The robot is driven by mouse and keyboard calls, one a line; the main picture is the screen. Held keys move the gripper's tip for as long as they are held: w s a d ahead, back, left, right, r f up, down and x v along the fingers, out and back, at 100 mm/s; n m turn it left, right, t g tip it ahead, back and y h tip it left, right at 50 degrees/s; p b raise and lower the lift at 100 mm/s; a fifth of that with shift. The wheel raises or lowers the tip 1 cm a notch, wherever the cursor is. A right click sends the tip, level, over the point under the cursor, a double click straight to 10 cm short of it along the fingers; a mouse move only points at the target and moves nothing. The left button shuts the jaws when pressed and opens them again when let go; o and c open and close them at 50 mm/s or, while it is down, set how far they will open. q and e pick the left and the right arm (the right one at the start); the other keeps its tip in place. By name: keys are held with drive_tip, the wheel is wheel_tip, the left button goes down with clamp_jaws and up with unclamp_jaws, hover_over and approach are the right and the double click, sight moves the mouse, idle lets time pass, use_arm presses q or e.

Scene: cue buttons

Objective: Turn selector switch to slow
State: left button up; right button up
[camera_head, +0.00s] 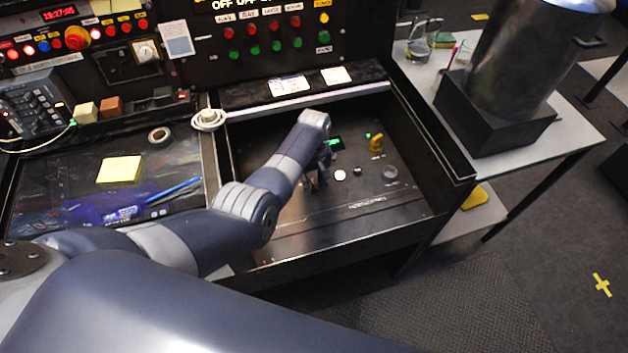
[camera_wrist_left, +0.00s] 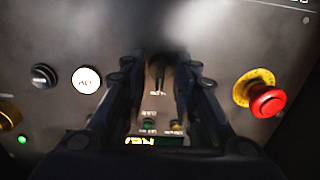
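The control panel (camera_head: 365,195) is a dark recessed desk panel in the head view. My left gripper (camera_head: 318,178) reaches down over its left part, mostly hidden behind my own arm. In the left wrist view my left gripper (camera_wrist_left: 160,72) has its two black fingers apart, one on each side of a dark switch lever (camera_wrist_left: 158,78), apparently the selector switch. Gaps show beside the lever. A small label lies just below it, too blurred to read. The switch is hidden behind my arm in the head view. My right gripper is not in view.
In the wrist view, a red mushroom button (camera_wrist_left: 267,100) is right of the fingers; a white button (camera_wrist_left: 87,80) and black knob (camera_wrist_left: 43,76) are left. A lit display (camera_wrist_left: 154,141) is below. A metal pot (camera_head: 525,60) stands on the right table.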

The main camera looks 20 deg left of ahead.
sight(314, 185)
use_arm(q)
drive_tip(key=shift+r, duration=0.1)
wheel_tip(314, 185, up, 12)
idle(0.5)
drive_tip(key=shift+f, duration=0.2)
idle(0.3)
